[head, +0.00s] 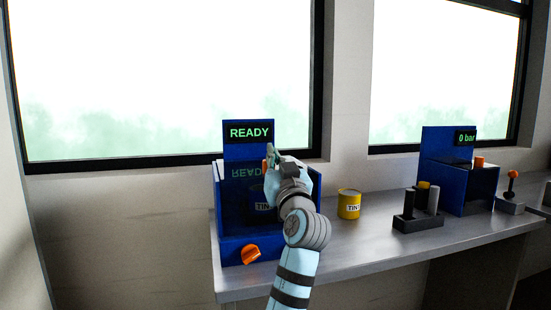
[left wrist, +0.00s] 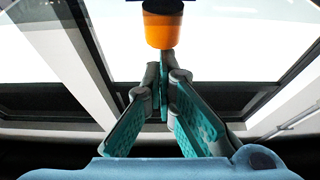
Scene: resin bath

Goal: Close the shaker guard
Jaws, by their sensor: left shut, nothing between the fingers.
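The shaker (head: 232,225) is a blue box on the bench with a lit READY display (head: 249,132) on its back panel. A glossy see-through guard (head: 236,181) is over its bay and mirrors the READY text. Behind it a TINT can shows, partly hidden by my arm. I cannot tell whether the guard is fully down. My left gripper (head: 271,153) is shut and empty at the guard's upper edge, by an orange handle. In the left wrist view the orange handle (left wrist: 160,30) is just beyond the closed fingertips (left wrist: 163,72); contact is unclear. My right gripper is out of view.
An orange knob (head: 250,254) is on the shaker's front. A yellow TINT can (head: 349,204) stands to its right. Farther right are a dark rack (head: 416,222), a blue machine (head: 447,182) reading 0 bar and an orange-topped lever (head: 511,190). The bench front is clear.

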